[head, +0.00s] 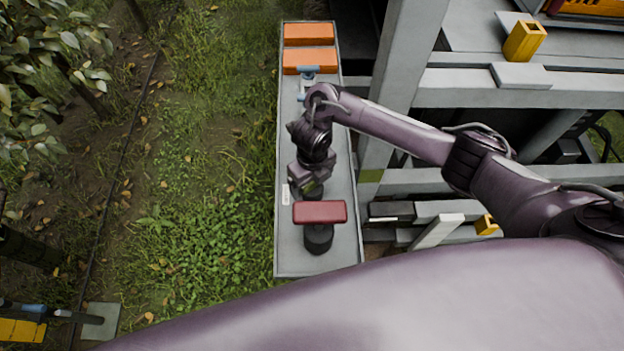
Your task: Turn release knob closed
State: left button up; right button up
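A dark red bar-shaped knob (320,212) sits on a round black base on a long grey panel (342,262). The bar lies nearly crosswise to the panel. I take it for the release knob. My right arm comes in from the right, and its dark wrist hangs over the panel just above the knob in the picture. My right gripper (312,190) is close behind the knob; its fingers are mostly hidden by the wrist, and I cannot tell whether it touches anything. My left gripper is not in view.
Two orange blocks (309,60) and a small blue-topped fitting (308,70) are at the panel's far end. A grey metal frame (402,60) with yellow blocks (524,40) stands to the right. Grass and leafy branches (45,45) lie left.

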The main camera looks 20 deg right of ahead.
jog(key=c, duration=0.9)
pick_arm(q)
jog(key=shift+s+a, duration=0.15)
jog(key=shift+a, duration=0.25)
pick_arm(e)
jog(key=shift+c, duration=0.2)
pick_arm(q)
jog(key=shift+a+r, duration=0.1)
pick_arm(e)
jog(key=shift+m, duration=0.3)
jog(key=m+p, duration=0.1)
jog(key=m, duration=0.2)
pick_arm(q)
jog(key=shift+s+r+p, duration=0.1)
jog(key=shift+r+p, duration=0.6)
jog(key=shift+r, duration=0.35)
pick_arm(e)
jog(key=shift+m, duration=1.7)
jog(key=o, duration=1)
